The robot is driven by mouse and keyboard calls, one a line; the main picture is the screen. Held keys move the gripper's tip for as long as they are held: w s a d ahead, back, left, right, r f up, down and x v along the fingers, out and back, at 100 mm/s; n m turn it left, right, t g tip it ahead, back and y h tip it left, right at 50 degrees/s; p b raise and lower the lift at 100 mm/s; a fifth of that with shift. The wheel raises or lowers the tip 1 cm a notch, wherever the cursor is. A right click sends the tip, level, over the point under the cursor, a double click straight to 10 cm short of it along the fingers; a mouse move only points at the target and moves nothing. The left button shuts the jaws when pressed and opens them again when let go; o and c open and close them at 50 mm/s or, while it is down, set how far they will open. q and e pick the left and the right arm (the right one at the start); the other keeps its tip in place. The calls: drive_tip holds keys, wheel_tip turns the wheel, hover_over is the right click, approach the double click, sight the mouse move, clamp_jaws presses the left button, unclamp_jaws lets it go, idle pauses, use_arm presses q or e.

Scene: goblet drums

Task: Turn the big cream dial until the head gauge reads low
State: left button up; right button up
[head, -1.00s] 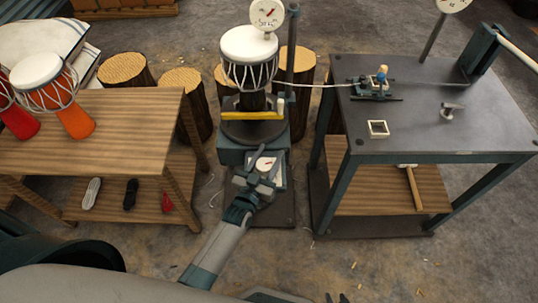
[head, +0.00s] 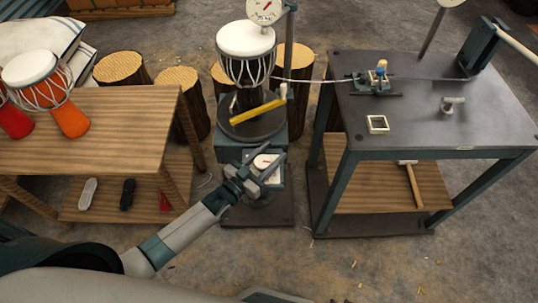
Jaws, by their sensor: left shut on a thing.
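The big cream dial (head: 264,161) sits on a pale panel low on the front of the drum stand (head: 231,153). My left gripper (head: 266,169) is shut on the dial, with its fingers slanting up to the right and hiding part of it. The head gauge (head: 265,9) is a round white face with a red needle, above and right of the drum and cut by the top edge. The needle slants up to the right; its scale is too small to read. A white-headed goblet drum (head: 245,40) stands upright on the stand. My right gripper is not in view.
A yellow bar (head: 258,111) lies across the round plate under the drum. A wooden table (head: 120,135) with orange drums (head: 68,118) is left. A dark metal bench (head: 420,125) stands close on the right, with a cord running to the drum.

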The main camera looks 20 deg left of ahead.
use_arm(q)
drive_tip(key=shift+d+f+m+g+h+b, duration=0.15)
drive_tip(key=shift+m+g+h+b, duration=0.5)
drive_tip(key=shift+h, duration=0.35)
drive_tip(key=shift+s+d+m+g+h+b, duration=0.2)
drive_tip(key=shift+m+g+h+b, duration=0.45)
drive_tip(key=shift+m+h, duration=0.25)
drive_tip(key=shift+s+d+m+g+h+b, duration=0.2)
drive_tip(key=shift+m+g+h+b, duration=0.35)
drive_tip(key=shift+g+h+b, duration=0.2)
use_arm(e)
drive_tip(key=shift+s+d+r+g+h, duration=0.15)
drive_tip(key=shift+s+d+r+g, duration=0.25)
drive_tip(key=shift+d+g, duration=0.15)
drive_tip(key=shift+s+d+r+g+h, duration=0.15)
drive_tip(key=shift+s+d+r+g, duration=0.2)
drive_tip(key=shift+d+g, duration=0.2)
use_arm(q)
drive_tip(key=shift+t, duration=0.25)
drive_tip(key=o, duration=1)
